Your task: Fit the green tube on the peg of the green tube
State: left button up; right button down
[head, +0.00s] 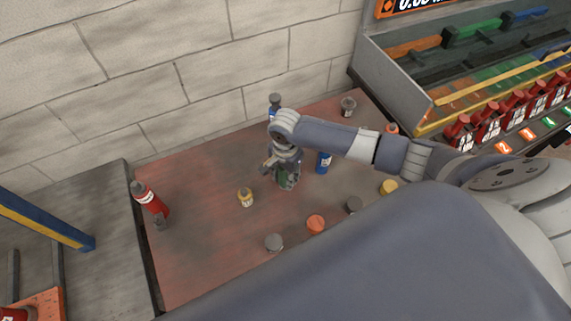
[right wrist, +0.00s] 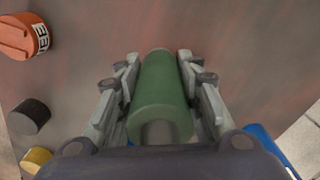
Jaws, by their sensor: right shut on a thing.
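The green tube (right wrist: 160,90) is gripped between the two fingers of my right gripper (right wrist: 158,72), and its hollow near end faces the wrist camera. In the head view my right gripper (head: 287,179) is over the middle of the reddish table, and a bit of green from the tube (head: 283,178) shows between its fingers. The wrist and fingers hide most of it there. I cannot tell whether the tube's lower end touches anything. I cannot make out the peg of the green tube in either view. My left gripper is not in view.
Around the gripper on the table (head: 200,245) are a blue piece (head: 324,163), a yellow piece (head: 246,198), an orange piece (head: 316,224) and grey pieces (head: 274,243). A red bottle (head: 152,200) leans at the left edge. A brick wall (head: 230,60) stands behind.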

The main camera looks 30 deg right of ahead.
jog(key=shift+f, duration=0.65)
jog(key=c, duration=1.1)
grip_release()
jog(key=shift+o, duration=0.2)
notch_tip(320, 180, up, 12)
jog(key=shift+r, duration=0.1)
